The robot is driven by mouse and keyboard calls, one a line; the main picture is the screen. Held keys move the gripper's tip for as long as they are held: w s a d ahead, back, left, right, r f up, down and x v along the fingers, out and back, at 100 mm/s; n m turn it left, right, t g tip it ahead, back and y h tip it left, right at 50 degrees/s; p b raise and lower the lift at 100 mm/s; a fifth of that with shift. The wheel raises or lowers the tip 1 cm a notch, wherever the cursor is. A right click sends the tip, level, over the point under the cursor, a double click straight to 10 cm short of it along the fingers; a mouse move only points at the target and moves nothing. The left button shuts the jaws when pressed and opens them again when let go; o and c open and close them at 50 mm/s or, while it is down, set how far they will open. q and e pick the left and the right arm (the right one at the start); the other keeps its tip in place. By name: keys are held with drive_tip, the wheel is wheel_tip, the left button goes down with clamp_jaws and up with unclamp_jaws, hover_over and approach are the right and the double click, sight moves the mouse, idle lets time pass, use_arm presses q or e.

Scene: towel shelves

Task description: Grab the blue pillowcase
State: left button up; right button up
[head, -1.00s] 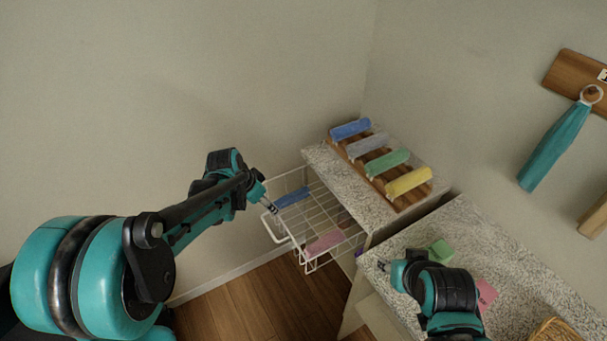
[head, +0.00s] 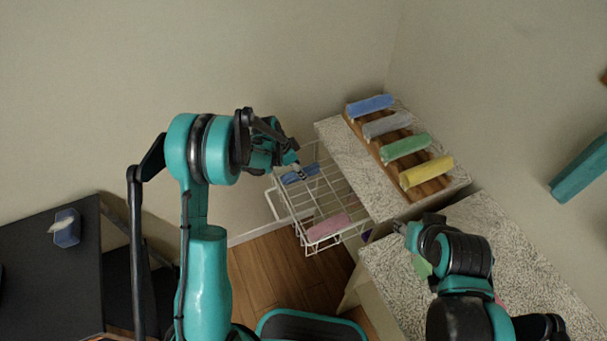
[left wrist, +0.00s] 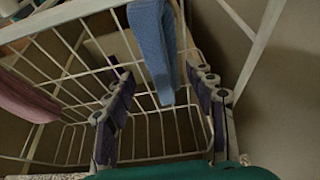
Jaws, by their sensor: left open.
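A blue folded cloth (head: 300,174), which looks like the blue pillowcase, lies in the pulled-out white wire basket (head: 290,212). My left gripper (head: 299,169) is at this cloth, partly covering it. In the left wrist view, the blue cloth (left wrist: 152,45) hangs over or lies along the basket wires. The open fingers of my left gripper (left wrist: 163,85) stand on either side of its near end, with gaps beside it; I cannot tell whether they touch it. My right gripper (head: 402,228) is over the stone counter; its finger state is unclear.
A pink cloth (head: 328,227) lies in the same basket. Blue (head: 370,105), grey, green and yellow rolled towels sit on a wooden rack atop the stone-topped cabinet (head: 345,162). A black table (head: 50,265) stands at left. The wall is close behind the basket.

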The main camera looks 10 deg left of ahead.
use_arm(q)
drive_tip(key=shift+x, duration=0.75)
drive_tip(key=shift+r, duration=0.1)
drive_tip(key=c, duration=0.9)
drive_tip(key=shift+o, duration=0.2)
